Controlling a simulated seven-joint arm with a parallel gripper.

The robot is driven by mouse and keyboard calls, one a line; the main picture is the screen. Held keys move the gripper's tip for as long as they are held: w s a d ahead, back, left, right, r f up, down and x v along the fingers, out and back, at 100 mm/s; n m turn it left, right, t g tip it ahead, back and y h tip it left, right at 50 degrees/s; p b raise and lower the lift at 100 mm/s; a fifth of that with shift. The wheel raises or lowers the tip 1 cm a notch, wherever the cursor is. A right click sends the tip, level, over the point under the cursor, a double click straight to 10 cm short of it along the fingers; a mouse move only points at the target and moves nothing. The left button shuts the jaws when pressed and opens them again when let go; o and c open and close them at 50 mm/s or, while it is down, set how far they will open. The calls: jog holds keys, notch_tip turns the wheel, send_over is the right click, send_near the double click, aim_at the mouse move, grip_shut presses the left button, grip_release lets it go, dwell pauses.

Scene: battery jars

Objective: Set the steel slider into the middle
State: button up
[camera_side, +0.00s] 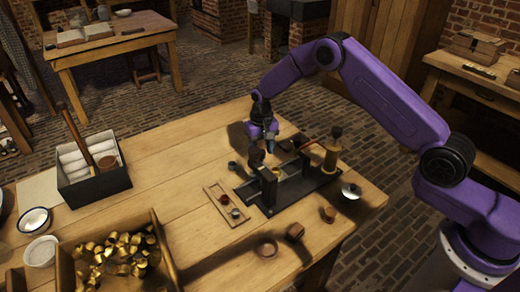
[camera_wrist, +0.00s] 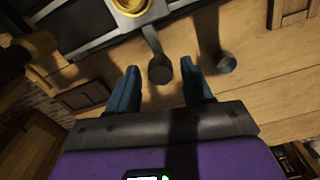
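The black apparatus (camera_side: 268,208) stands on the bench in the side view, with a grey rail between dark upright blocks. In the wrist view a steel arm with a dark round knob (camera_wrist: 160,70) juts from the rail's edge; it looks like the steel slider's handle. A yellow brass cup-shaped part (camera_wrist: 130,5) shows at the top, beside that arm. My gripper (camera_side: 270,148) is above the apparatus's far side. In the wrist view my gripper (camera_wrist: 160,92) is open, its two blue fingers apart on either side of the knob. I see no contact. The slider's exact place along the rail is unclear.
A small grey cylinder (camera_side: 232,166) stands left of the apparatus, also in the wrist view (camera_wrist: 226,63). A wooden tray (camera_side: 226,206) with small pieces lies beside it. A crate of brass parts (camera_side: 160,236) is front left.

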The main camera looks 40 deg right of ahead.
jog(key=shift+r, duration=0.1)
notch_tip(320, 180, up, 17)
jog(key=shift+r, duration=0.15)
dwell(0.6)
dwell(0.3)
jog(key=s+a+r+n, duration=0.3)
jog(key=s+n, duration=0.1)
jog(key=s, duration=0.6)
jog(key=s+a+r+n, duration=0.2)
jog(key=s+r+n, duration=0.1)
jog(key=s, duration=0.7)
jog(key=s+d+f+n, duration=0.1)
jog(key=s+d+n, duration=0.3)
jog(key=s, duration=0.7)
jog(key=s+d+f+n, duration=0.1)
jog(key=s+d+n, duration=0.2)
jog(key=s, duration=0.9)
jog(key=shift+s+d+f+n, duration=0.25)
jog(key=shift+d+n, duration=0.15)
jog(key=shift+d, duration=0.7)
